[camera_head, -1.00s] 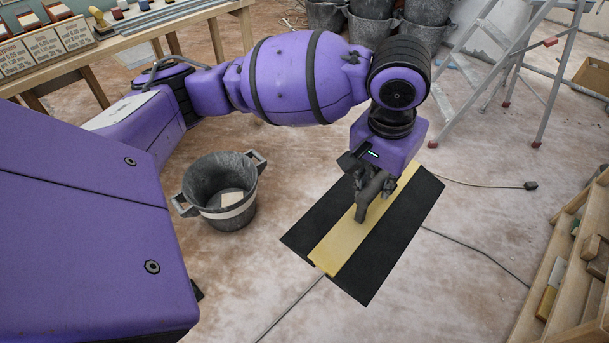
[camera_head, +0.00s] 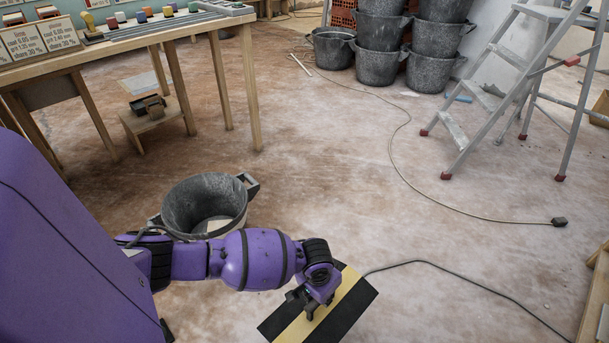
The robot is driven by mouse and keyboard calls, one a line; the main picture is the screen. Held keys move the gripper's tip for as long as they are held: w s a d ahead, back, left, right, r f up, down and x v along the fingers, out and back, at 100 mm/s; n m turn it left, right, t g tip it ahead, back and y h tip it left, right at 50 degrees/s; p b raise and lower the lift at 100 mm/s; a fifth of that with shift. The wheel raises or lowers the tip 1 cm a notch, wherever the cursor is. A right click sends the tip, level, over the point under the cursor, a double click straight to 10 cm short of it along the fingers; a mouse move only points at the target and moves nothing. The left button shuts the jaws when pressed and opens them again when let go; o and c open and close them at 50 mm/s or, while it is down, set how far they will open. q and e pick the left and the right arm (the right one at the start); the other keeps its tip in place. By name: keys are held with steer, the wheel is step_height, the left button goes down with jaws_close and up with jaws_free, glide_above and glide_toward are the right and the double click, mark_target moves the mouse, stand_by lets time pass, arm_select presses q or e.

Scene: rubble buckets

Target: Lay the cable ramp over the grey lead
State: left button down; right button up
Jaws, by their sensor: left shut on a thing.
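The cable ramp (camera_head: 350,314) is a flat black panel with a yellow stripe down its middle, at the bottom centre of the head view. Its near end is cut off by the frame edge. My left gripper (camera_head: 308,310) is shut on the ramp at the yellow stripe, over its middle. The grey lead (camera_head: 440,263) emerges at the ramp's far right side and curves to the lower right over the floor. The part by the ramp is hidden beneath it. I cannot tell whether the ramp touches the floor. My right gripper is not in view.
A dark bucket (camera_head: 180,208) stands behind my left arm. Another lead with a plug (camera_head: 559,221) lies farther back. A stepladder (camera_head: 470,140) and stacked buckets (camera_head: 380,62) stand behind; a wooden table (camera_head: 125,45) is back left.

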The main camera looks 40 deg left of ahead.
mark_target(300, 311)
arm_select(q)
steer(key=shift+m, duration=0.3)
steer(key=s+a+f, duration=0.1)
steer(key=f, duration=0.2)
steer(key=s+a+f+b, duration=0.1)
steer(key=f, duration=0.2)
steer(key=s+a+f+b, duration=0.1)
steer(key=s+f, duration=0.1)
steer(key=f, duration=0.1)
steer(key=shift+a+f, duration=0.25)
steer(key=shift+f, duration=0.15)
steer(key=shift+s+a+f, duration=0.15)
steer(key=shift+f, duration=0.1)
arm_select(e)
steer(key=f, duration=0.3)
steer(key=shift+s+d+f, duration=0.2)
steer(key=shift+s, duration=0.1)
arm_select(q)
steer(key=shift+r, duration=0.1)
step_height(300, 311, down, 7)
steer(key=b, duration=0.3)
steer(key=shift+r, duration=0.15)
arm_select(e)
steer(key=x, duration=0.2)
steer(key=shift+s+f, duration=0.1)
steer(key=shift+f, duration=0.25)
